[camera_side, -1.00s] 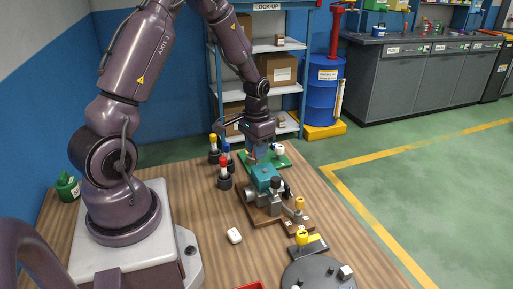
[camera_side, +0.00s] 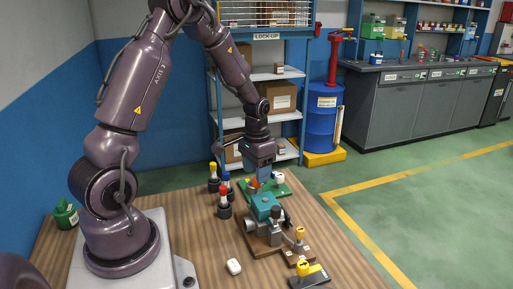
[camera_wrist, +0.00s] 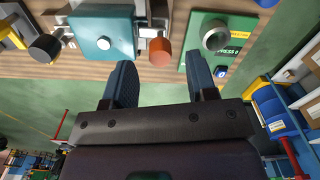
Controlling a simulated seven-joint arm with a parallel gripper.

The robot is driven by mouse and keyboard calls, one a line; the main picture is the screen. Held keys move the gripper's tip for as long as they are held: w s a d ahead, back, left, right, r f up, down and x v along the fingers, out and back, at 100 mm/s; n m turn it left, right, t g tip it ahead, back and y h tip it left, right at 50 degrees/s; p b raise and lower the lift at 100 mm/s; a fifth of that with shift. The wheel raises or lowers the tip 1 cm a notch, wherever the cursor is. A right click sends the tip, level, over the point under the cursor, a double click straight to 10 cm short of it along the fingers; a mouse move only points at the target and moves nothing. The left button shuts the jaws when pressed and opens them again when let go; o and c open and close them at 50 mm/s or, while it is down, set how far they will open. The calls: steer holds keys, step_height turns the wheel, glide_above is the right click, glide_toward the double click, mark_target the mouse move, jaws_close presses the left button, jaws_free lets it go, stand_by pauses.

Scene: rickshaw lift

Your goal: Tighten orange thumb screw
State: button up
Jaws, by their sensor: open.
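The orange thumb screw (camera_wrist: 160,52) is a short round knob at the right side of a teal block (camera_wrist: 101,34) on a grey metal fixture. In the side view the teal block (camera_side: 264,206) stands on a brown wooden base, and the screw shows small and orange (camera_side: 254,184) near my fingers. My gripper (camera_wrist: 160,66) is open, with one blue finger on each side of the screw in the picture. The fingertips are just short of it or level with it; I cannot tell the depth. Nothing is held.
A green plate (camera_wrist: 224,30) with a grey ring stands close to the right of the screw. A black knob (camera_wrist: 45,47) sits to the left. Several colour-capped bottles (camera_side: 223,203) stand left of the fixture. A white rounded item (camera_side: 234,266) lies in front, with bare table around it.

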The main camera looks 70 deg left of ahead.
step_height(320, 180, up, 11)
steer(key=shift+f, duration=0.2)
stand_by(0.4)
steer(key=s+d+r+m+t, duration=0.1)
steer(key=s+d+r+t, duration=0.1)
steer(key=d, duration=0.4)
steer(key=s+d+r+m+t, duration=0.1)
steer(key=s+d+r, duration=0.4)
steer(key=s+d, duration=0.1)
steer(key=s+d+r+t, duration=0.2)
steer(key=s+d+r, duration=0.2)
steer(key=d, duration=0.3)
steer(key=shift+d+m+t, duration=0.2)
steer(key=shift+m+t, duration=0.1)
steer(key=shift+m, duration=0.1)
steer(key=shift+c, duration=0.4)
